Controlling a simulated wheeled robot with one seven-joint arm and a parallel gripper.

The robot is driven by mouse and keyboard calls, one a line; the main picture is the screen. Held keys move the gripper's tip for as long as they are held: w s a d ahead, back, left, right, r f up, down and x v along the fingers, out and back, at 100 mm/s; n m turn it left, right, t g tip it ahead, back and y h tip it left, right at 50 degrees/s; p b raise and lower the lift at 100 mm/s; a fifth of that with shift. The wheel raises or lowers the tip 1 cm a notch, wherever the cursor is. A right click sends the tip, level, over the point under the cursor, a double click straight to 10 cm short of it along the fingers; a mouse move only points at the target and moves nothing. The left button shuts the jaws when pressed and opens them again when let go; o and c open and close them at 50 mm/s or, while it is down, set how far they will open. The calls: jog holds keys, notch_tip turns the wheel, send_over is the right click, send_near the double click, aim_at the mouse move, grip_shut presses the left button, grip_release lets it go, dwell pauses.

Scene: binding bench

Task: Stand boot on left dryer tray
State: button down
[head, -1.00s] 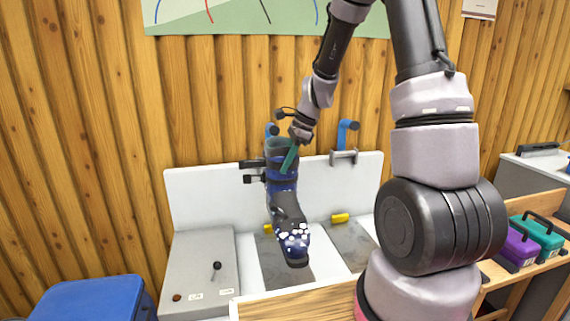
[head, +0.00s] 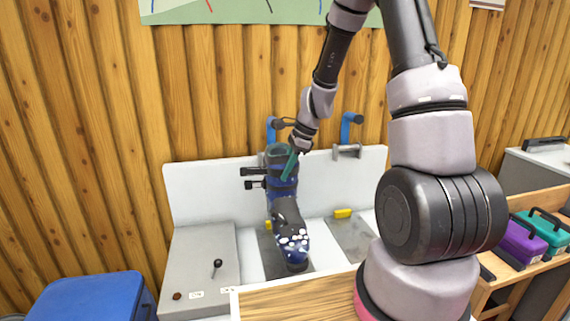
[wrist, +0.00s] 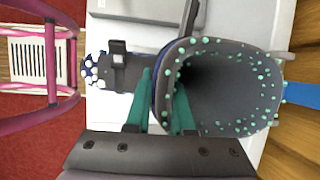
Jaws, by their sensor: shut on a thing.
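The boot (head: 284,215) is dark blue and grey with a white-speckled toe, upright with its toe toward me. It is over or on the left dryer tray (head: 266,262), a grey plate; I cannot tell whether the sole touches it. My gripper (head: 291,165) is shut on the boot's upper cuff. In the wrist view the teal fingers (wrist: 158,105) straddle the cuff wall, and the boot's open top (wrist: 225,85) shows beside them. The right dryer tray (head: 350,238) is empty.
Blue hooked posts (head: 349,127) rise at the back panel (head: 215,190). A grey box with a black-knobbed lever (head: 217,264) stands left of the boot. A yellow block (head: 343,213) lies behind the right tray. A blue bin (head: 90,298) is at lower left.

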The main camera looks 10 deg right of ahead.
jog(key=shift+f, duration=4.8)
jog(key=c, duration=0.7)
grip_release()
jog(key=v, duration=1)
jog(key=shift+d+r, duration=0.15)
jog(key=shift+r, duration=0.15)
notch_tip(320, 180, up, 10)
jog(key=n+t, duration=0.1)
jog(key=n, duration=0.2)
send_over(285, 197)
jog(key=s+d, duration=0.4)
jog(key=s+r+n+t+h, duration=0.15)
jog(key=s+r+n, duration=0.3)
jog(key=r, duration=0.45)
jog(key=s+d+r+n+t, duration=0.2)
jog(key=s+r+n, duration=0.4)
jog(key=s+r, duration=0.3)
jog(key=s+t+h, duration=0.1)
jog(key=s, duration=0.3)
jog(key=shift+s, duration=0.4)
